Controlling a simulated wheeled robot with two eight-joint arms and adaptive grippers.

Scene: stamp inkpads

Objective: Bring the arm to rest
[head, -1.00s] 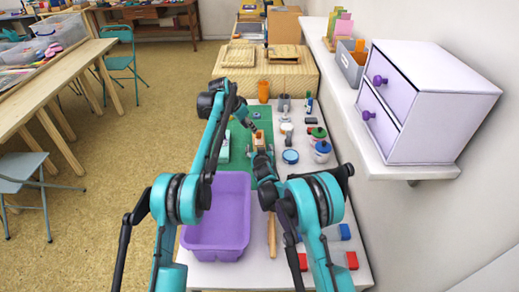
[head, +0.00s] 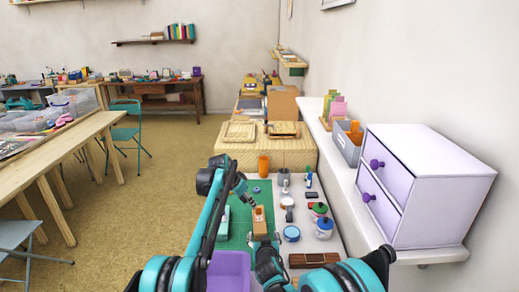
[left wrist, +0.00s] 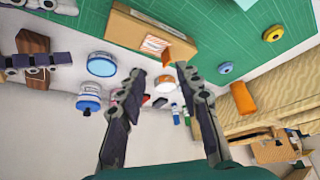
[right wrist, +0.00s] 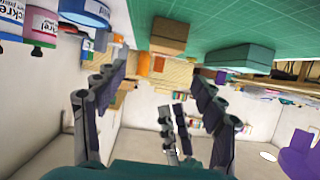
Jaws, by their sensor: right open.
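My left gripper (head: 247,199) reaches over the green mat (head: 238,232), close to the wooden block (head: 259,222) with a reddish-orange top. In the left wrist view its fingers (left wrist: 160,84) are spread with nothing between them. My right gripper (head: 267,246) is lower in the head view, on the near side of the block. In the right wrist view its fingers (right wrist: 160,92) are wide apart and empty, and my left gripper (right wrist: 176,135) shows between them, farther off. Both arms are still extended over the table.
A purple bin (head: 229,272) stands at the near left of the table. An orange cup (head: 263,166), a blue-lidded round tin (head: 292,233), ink bottles (head: 323,228) and a brown rack (head: 313,260) are around the mat. The shelf with the purple-drawer cabinet (head: 425,185) bounds the right side.

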